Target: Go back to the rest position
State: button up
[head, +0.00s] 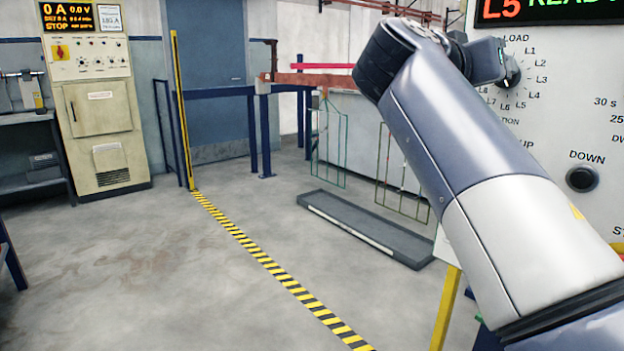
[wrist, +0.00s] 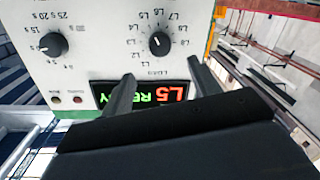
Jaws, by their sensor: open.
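My gripper (wrist: 161,72) is open and empty in the wrist view, its two dark fingers apart in front of the control panel (wrist: 95,22). That view is upside down. A black LOAD selector knob (wrist: 159,43) shows just beyond the fingertips, apart from them as far as I can tell. The lit display (wrist: 150,95) reads L5 READY and is partly hidden by the fingers. In the head view, my arm reaches up across the right side, and its wrist end is close to the LOAD knob (head: 509,71). The fingers are hard to make out there.
The panel also has a time knob (wrist: 53,44) and a black DOWN button (head: 582,179). A low grey tray (head: 365,228) lies on the floor under wire racks (head: 330,150). A beige cabinet (head: 98,110) stands back left. The floor left of the striped line (head: 262,258) is clear.

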jog(key=w+d+n+p, duration=0.3)
jog(key=n+p, duration=0.7)
jog(key=w+d+n+g+h+p, duration=0.1)
jog(key=w+d+n+p, duration=0.2)
jog(key=n+p, duration=0.7)
jog(key=shift+w+d+n+g+p, duration=0.3)
jog(key=shift+d+p, duration=0.25)
jog(key=shift+p, duration=0.05)
dwell(0.4)
jog(key=shift+f, duration=0.1)
dwell(0.3)
